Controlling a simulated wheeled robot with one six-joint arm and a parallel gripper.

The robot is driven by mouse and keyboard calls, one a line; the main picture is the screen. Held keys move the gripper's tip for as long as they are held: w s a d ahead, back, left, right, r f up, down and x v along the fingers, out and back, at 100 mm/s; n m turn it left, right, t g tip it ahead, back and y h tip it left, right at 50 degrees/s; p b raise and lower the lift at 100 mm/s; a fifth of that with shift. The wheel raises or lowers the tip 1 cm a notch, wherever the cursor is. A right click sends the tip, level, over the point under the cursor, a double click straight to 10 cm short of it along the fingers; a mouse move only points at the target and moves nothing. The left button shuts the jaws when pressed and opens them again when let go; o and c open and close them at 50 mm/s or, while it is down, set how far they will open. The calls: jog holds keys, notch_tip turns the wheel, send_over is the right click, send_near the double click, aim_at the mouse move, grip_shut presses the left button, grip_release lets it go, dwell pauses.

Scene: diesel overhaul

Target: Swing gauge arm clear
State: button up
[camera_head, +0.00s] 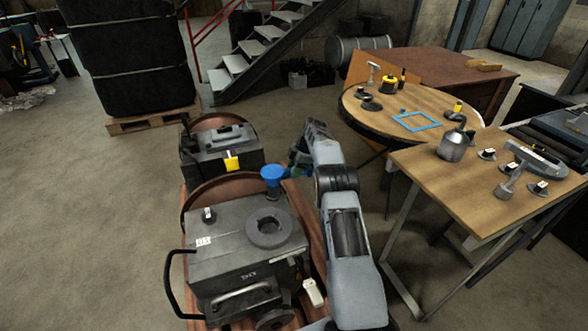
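The grey engine block (225,250) stands in front of me with a round dark ring (268,232) on its top. A blue cup-shaped piece (272,174) stands above the block's far right corner, with a short blue-green part reaching right toward my arm's end. I cannot tell whether this is the gauge arm; no other part is clearly a gauge arm. My gripper (297,163) is at the far end of my grey arm, just right of the blue piece. Its fingers are small, dark and partly hidden, so contact and opening cannot be made out.
A second dark unit with a yellow tag (231,161) stands behind the block. A black hose or handle (169,285) curves at its left. A round wooden table (385,118) and a workbench (425,164) with tools stand right.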

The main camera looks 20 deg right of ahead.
jog(key=shift+o, duration=0.2)
jog(key=p+v, duration=0.8)
jog(key=v, duration=0.5)
jog(key=shift+d+r, duration=0.15)
jog(key=shift+r, duration=0.25)
